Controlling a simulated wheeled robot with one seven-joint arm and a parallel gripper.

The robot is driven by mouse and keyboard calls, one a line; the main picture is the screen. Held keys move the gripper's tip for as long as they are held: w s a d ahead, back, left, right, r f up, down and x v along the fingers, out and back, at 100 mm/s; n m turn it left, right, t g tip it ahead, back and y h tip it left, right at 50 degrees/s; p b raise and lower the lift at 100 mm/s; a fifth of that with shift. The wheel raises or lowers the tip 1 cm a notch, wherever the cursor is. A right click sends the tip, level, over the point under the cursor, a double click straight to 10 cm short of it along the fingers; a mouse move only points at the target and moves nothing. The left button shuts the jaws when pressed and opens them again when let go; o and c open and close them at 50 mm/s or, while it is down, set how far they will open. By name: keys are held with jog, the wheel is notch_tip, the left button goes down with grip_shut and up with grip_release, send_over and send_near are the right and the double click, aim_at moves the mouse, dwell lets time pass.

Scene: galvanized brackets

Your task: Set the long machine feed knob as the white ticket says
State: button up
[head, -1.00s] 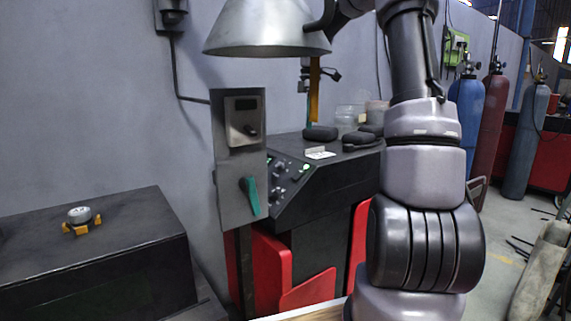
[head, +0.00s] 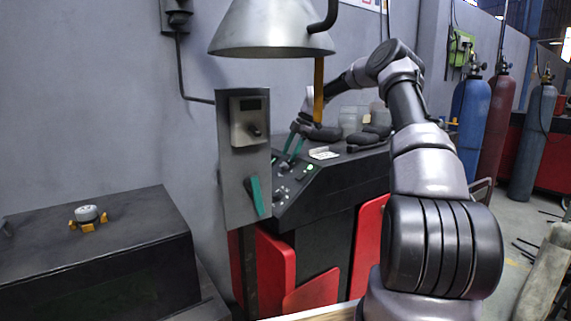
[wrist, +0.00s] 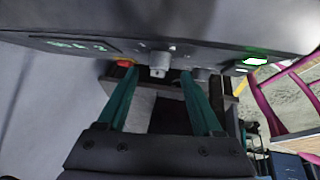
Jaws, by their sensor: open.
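The long machine (head: 345,190) is a black console with red panels. Its sloped panel carries several small grey knobs (head: 282,191) and a green light (head: 310,167). The white ticket (head: 323,154) lies on its top; its writing is too small to read. My gripper (head: 292,146) reaches over the panel with teal fingers pointing down. In the wrist view my gripper (wrist: 160,73) is open, with a grey knob (wrist: 160,62) between and just past the fingertips; contact cannot be told. I cannot tell from labels whether this is the feed knob. A green display (wrist: 78,45) sits left of it.
A red button (wrist: 125,63) is close to the left fingertip. A lamp shade (head: 270,32) hangs above. Dark rounded objects (head: 368,138) lie on the console top.

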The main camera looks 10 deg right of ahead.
aim_at(285, 163)
jog(key=shift+x, duration=2.3)
jog(key=shift+c, duration=0.3)
grip_shut()
